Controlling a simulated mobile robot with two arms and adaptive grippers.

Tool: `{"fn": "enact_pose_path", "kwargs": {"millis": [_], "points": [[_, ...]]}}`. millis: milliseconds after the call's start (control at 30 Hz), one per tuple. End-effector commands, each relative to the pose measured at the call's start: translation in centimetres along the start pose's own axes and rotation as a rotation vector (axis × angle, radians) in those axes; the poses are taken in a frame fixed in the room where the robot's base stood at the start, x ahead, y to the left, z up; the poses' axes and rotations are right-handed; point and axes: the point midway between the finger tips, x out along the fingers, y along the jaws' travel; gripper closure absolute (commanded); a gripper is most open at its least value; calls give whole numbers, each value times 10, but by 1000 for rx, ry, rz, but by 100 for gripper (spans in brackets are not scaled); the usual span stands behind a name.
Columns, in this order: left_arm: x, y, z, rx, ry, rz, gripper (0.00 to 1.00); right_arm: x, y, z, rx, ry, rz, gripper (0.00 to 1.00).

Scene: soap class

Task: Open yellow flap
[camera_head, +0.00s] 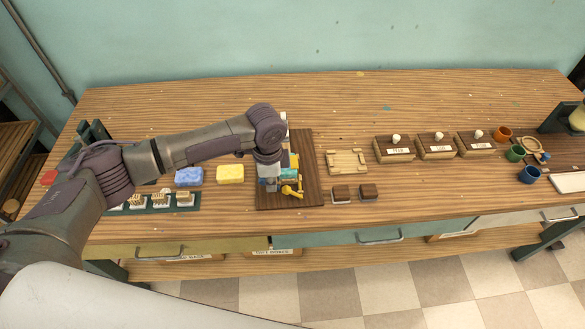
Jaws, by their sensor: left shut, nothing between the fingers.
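My left arm comes in from the left and reaches over a small device of coloured parts on a dark brown board (312,190). A yellow part (292,191) with a rounded, handle-like end sticks out at the device's front right. Another yellow-orange patch (294,160) shows behind it, above a teal part (289,174). I cannot tell which of these is the flap, or whether it is open. My left gripper (268,184) is shut and empty, pointing down at the left side of the device. My wrist hides part of the device. My right gripper is out of view.
Blue (189,177) and yellow (230,174) blocks lie left of the board. A green tray (155,208) holds small pieces. A wooden tray (346,162), two dark blocks and several boxes stand right. The back of the table (330,95) is clear.

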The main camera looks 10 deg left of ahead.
Motion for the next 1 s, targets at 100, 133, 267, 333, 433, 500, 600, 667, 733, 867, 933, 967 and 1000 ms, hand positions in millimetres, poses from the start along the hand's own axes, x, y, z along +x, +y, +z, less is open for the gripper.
{"fn": "enact_pose_path", "kwargs": {"millis": [100, 133, 267, 333, 433, 500, 600, 667, 733, 867, 933, 967, 1000], "points": [[0, 0, 0, 0, 0, 0, 100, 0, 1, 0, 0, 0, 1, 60], [0, 0, 0, 0, 0, 0, 100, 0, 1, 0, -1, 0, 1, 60], [0, 0, 0, 0, 0, 0, 100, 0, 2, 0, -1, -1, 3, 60], [0, 0, 0, 0, 0, 0, 100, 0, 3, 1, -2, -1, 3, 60], [0, 0, 0, 0, 0, 0, 100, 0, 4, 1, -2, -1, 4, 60], [0, 0, 0, 0, 0, 0, 100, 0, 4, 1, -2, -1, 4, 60], [3, 0, 0, 0, 0, 0, 100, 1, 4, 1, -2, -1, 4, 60], [5, 0, 0, 0, 0, 0, 100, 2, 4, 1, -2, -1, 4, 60], [9, 0, 0, 0, 0, 0, 100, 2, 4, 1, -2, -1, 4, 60], [16, 0, 0, 1, 0, 1, 100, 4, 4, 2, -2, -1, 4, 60], [19, 0, 0, 1, 0, 1, 100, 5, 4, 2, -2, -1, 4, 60], [21, 0, 0, 1, 0, 1, 100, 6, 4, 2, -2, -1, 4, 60], [23, 0, 0, 1, 0, 1, 100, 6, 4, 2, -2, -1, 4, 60]]}}
